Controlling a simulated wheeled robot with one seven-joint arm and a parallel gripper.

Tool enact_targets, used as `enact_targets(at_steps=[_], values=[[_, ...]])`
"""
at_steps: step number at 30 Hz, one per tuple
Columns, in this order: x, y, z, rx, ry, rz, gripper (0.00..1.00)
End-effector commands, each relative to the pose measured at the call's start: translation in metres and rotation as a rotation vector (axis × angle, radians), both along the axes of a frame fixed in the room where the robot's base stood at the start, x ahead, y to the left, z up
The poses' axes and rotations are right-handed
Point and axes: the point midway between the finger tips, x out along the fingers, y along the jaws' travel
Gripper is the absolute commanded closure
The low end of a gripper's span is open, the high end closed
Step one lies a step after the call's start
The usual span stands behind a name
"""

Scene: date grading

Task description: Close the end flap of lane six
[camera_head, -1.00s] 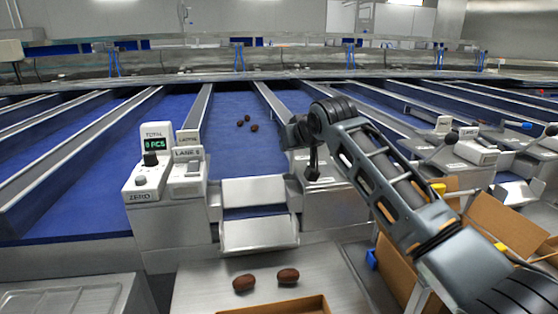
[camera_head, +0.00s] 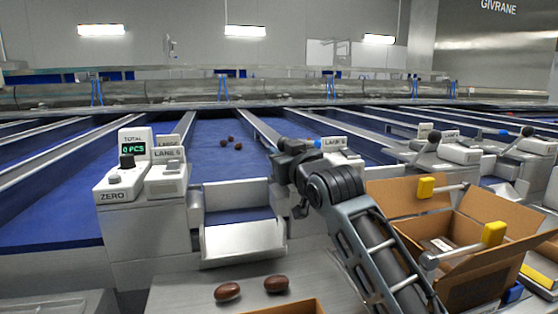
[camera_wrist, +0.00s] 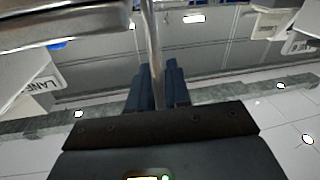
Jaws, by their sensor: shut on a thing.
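My gripper (camera_head: 291,168) is at the right side of the metal chute in the head view, its fingers mostly hidden by the arm. In the wrist view my gripper (camera_wrist: 157,70) is shut on a thin metal rod (camera_wrist: 154,40) that runs between the dark fingers. What the rod joins is hidden. The end flap (camera_head: 243,242) is a pale metal plate sloping outward below the chute mouth, with a gap above it. A lane sign (camera_head: 169,153) on the console left of it seems to read LANE 6, but the number is blurred.
Two brown dates (camera_head: 228,292) (camera_head: 276,284) lie on the metal shelf below the flap. Several dates (camera_head: 228,140) lie on the blue lane behind. An open cardboard box (camera_head: 405,205) with yellow clamps (camera_head: 493,234) stands at right, close to my arm.

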Motion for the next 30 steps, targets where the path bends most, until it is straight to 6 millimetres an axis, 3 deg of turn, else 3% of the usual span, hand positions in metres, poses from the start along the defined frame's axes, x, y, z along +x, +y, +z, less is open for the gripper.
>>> enact_targets(at_steps=[1, 12, 13, 24, 30], values=[[-0.0013, -0.0012, 0.0106, 0.004, -0.024, -0.001, 1.0], [-0.0017, -0.0008, 0.0118, 0.005, -0.029, 0.001, 1.0], [-0.0017, -0.0008, 0.0118, 0.005, -0.029, 0.001, 0.81], [-0.0016, -0.0001, 0.0079, 0.005, -0.021, 0.001, 0.46], [-0.0016, 0.0003, 0.0048, 0.004, -0.016, 0.002, 0.46]])
